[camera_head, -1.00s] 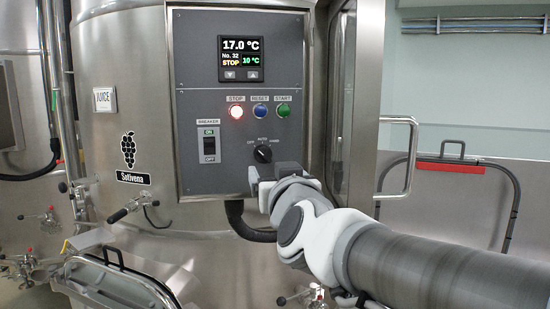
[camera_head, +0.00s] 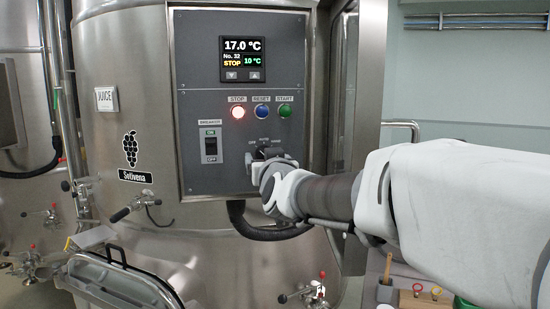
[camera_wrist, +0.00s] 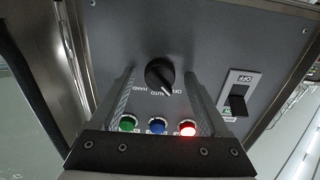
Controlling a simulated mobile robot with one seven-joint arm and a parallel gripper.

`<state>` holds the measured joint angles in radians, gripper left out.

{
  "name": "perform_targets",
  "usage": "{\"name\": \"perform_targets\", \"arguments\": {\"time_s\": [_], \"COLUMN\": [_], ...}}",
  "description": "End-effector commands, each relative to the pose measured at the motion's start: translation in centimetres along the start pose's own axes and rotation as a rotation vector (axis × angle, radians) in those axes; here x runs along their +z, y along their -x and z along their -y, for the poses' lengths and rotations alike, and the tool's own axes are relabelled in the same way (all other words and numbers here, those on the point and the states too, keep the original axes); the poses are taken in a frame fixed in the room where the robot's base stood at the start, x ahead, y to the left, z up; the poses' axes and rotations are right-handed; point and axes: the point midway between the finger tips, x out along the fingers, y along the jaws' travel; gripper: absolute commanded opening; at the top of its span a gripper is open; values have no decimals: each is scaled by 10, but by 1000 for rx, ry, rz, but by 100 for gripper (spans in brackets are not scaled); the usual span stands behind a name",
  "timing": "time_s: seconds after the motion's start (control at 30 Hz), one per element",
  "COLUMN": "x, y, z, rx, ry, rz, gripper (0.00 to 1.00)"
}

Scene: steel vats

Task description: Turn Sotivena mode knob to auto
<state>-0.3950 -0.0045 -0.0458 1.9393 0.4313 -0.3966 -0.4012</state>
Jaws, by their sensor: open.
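The Sotivena vat (camera_head: 130,215) carries a grey control panel (camera_head: 205,95). The mode knob, black and round, shows in the wrist view (camera_wrist: 159,72), where the panel appears upside down. Its white pointer slants down right there, towards the OFF end of the OFF, AUTO, HAND labels. My gripper (camera_head: 268,155) is at the knob in the head view and hides most of it. In the wrist view its open fingers stand on either side of the knob, with gaps; I cannot tell whether the tips reach its depth.
The lit red STOP (camera_head: 238,112), blue RESET (camera_head: 262,111) and green START (camera_head: 285,111) buttons sit just above the knob. The breaker switch (camera_head: 211,146) is to its left. An open panel door (camera_head: 345,90) stands close on the right. The display (camera_head: 241,59) reads 17.0 °C and STOP.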

Motion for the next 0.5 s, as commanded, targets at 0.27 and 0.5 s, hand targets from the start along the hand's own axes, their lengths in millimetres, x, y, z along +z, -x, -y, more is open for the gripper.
{"name": "perform_targets", "arguments": {"time_s": [0.27, 0.5], "x": [0, 0], "y": [0, 0], "z": [0, 0], "rx": [0, 0], "ry": [0, 0], "rz": [0, 0], "gripper": [68, 25]}}
